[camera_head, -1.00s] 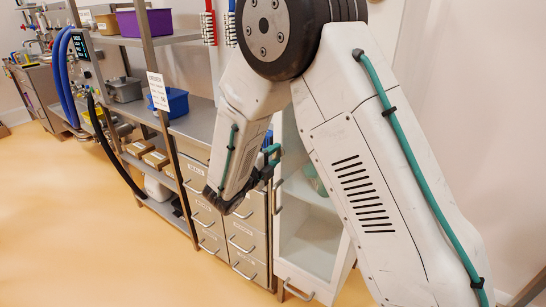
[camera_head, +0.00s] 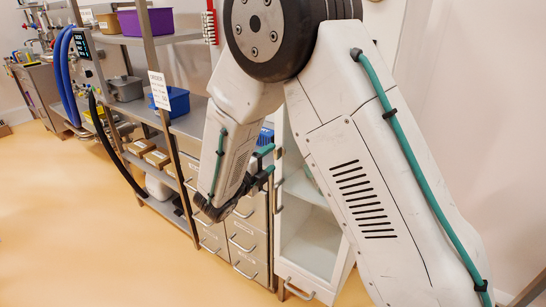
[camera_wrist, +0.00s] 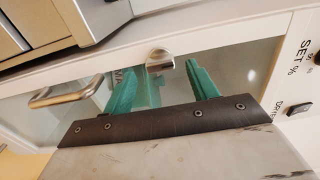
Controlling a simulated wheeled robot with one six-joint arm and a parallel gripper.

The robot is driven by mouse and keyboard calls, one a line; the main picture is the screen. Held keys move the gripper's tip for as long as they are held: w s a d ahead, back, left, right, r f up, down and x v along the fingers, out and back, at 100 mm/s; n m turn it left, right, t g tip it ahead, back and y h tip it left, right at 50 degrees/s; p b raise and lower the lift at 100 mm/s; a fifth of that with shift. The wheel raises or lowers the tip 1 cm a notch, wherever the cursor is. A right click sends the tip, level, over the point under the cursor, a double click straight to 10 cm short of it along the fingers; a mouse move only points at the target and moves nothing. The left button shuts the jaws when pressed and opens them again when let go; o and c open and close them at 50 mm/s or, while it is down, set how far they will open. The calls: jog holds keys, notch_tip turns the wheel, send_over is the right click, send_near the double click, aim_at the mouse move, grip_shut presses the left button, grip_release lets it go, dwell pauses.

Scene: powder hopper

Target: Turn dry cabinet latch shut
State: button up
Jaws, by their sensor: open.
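The dry cabinet (camera_head: 312,245) is white with a glass front and stands right of the drawers, partly hidden by my arm. My gripper (camera_head: 268,164) is open beside its upper left edge, its green fingers pointing toward the cabinet. In the wrist view, a small metal latch (camera_wrist: 160,61) sits on the white door frame, just beyond and between the tips of my open gripper (camera_wrist: 155,72). No contact with the latch is clear. The latch is hidden in the head view. A green object shows between the fingers, seemingly behind the glass.
A metal bar handle (camera_wrist: 66,93) is on the cabinet door, left of the fingers. A control panel (camera_wrist: 300,75) with printed labels is at the right. Grey drawers (camera_head: 245,240) and a shelf rack with a blue bin (camera_head: 172,101) stand left. The floor at left is clear.

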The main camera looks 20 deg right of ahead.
jog(key=shift+v, duration=2.3)
jog(key=s+d+r+m+g+y, duration=0.15)
jog(key=s+d+m+g, duration=0.35)
jog(key=s+m, duration=0.55)
jog(key=s+d+m+g+y, duration=0.2)
jog(key=s+d+m+g, duration=0.35)
jog(key=m, duration=0.85)
jog(key=s+r+m+y, duration=0.5)
jog(key=s+m, duration=0.3)
jog(key=m, duration=0.1)
jog(key=s+a+r+m+t+y, duration=0.1)
jog(key=s+r+m+y, duration=0.4)
jog(key=s+m, duration=0.4)
jog(key=shift+s+r+m+y, duration=0.25)
jog(key=shift+m+y, duration=0.1)
jog(key=shift+y, duration=0.2)
jog(key=shift+a, duration=0.15)
